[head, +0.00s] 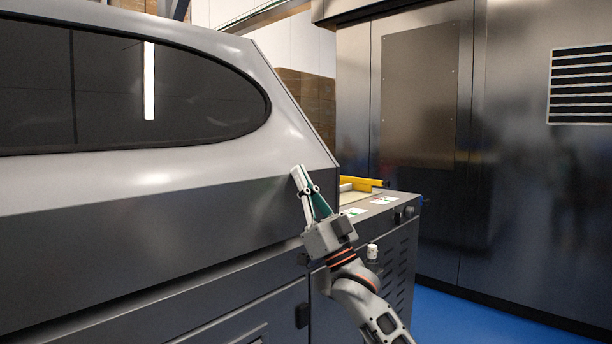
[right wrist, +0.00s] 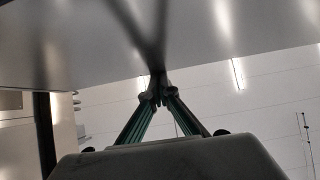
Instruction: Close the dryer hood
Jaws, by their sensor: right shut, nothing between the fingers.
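The dryer hood (head: 190,184) is a large grey cover with a dark oval window, filling the left of the head view. A dark slit runs below its lower band, above the machine's base (head: 250,312). My right gripper (head: 298,172) is shut and empty, pointing up in front of the hood's lower right end. In the right wrist view its fingertips (right wrist: 158,92) meet at the edge of a smooth grey panel (right wrist: 215,38), likely the hood. The tips look very close to it; I cannot tell whether they touch. My left gripper is out of view.
Right of the hood is a machine end with a yellow bar (head: 362,182) and a small panel with knobs (head: 404,213). A tall metal cabinet (head: 520,200) stands at the right. Blue floor (head: 455,312) is clear between them.

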